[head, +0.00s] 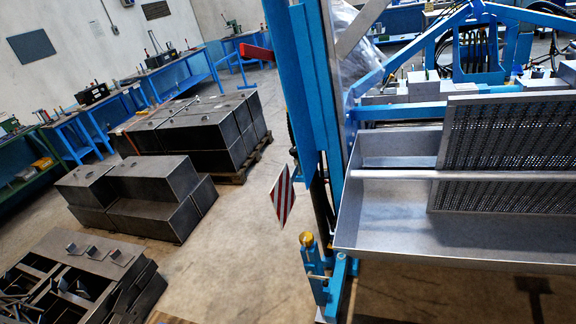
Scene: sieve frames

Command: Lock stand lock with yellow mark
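A yellow round mark (306,239) sits on top of a small blue upright part, which looks like the stand lock (312,262). It stands at the lower middle of the picture, at the foot of a tall blue post (300,80) and left of a grey metal trough. From this view I cannot tell whether the lock is locked or open. My gripper does not show in the head view.
A grey metal trough (450,235) with a perforated sieve panel (515,140) fills the right side. A red-and-white striped plate (283,197) hangs left of the post. Dark metal boxes (140,192) stand on the left. Open floor (225,260) lies between.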

